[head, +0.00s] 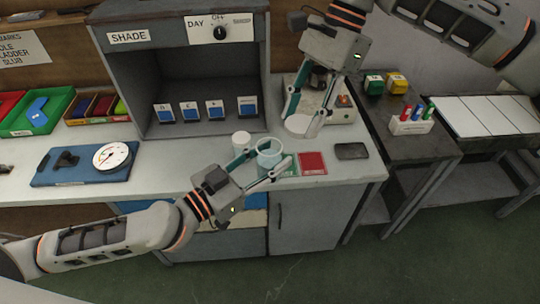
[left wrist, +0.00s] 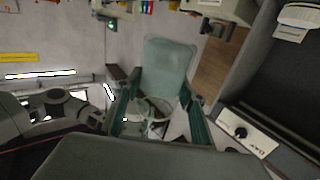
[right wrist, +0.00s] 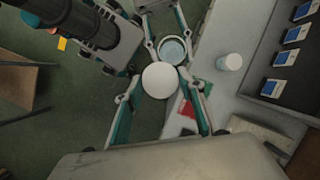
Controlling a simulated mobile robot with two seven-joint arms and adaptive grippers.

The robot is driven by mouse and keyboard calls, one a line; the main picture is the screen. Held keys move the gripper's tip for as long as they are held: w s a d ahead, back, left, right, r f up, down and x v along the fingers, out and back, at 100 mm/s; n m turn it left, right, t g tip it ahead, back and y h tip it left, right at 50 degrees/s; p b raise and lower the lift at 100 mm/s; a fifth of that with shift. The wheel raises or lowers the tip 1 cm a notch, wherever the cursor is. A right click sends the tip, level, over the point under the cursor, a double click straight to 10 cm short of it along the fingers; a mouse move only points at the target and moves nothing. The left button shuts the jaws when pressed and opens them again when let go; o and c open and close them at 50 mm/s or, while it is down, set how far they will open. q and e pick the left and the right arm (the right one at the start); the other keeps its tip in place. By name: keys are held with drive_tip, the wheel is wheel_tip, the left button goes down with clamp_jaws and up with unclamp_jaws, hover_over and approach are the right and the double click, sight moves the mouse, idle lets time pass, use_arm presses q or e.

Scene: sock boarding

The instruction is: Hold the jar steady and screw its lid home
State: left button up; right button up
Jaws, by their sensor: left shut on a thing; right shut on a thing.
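The jar (head: 270,153) is pale blue-green, see-through and open at the top. My left gripper (head: 267,160) is shut on its sides at the counter's front part. The lid (head: 299,124) is a round white disc. My right gripper (head: 303,122) is shut on it, up and to the right of the jar in the head view. In the right wrist view the lid (right wrist: 160,80) lies flat between the fingertips, apart from the jar's open mouth (right wrist: 173,50).
A white cylinder (head: 241,140) stands just left of the jar. A red square (head: 313,163) and a dark flat tray (head: 351,151) lie to the right. A grey shade booth (head: 200,105) rises behind. A blue board with a dial (head: 85,163) lies at left.

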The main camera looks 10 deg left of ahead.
drive_tip(key=m, duration=0.2)
approach(269, 159)
wheel_tip(269, 159, up, 3)
drive_tip(key=a, duration=0.3)
drive_tip(key=shift+w+d+f+t, duration=0.15)
drive_tip(key=shift+w+d+t, duration=0.1)
drive_tip(key=shift+t, duration=0.15)
drive_tip(key=shift+f, duration=0.15)
drive_tip(key=shift+f, duration=1.9)
drive_tip(key=shift+y, duration=0.3)
drive_tip(key=shift+c, duration=0.2)
drive_tip(key=shift+f, duration=0.85)
drive_tip(key=shift+f, duration=0.55)
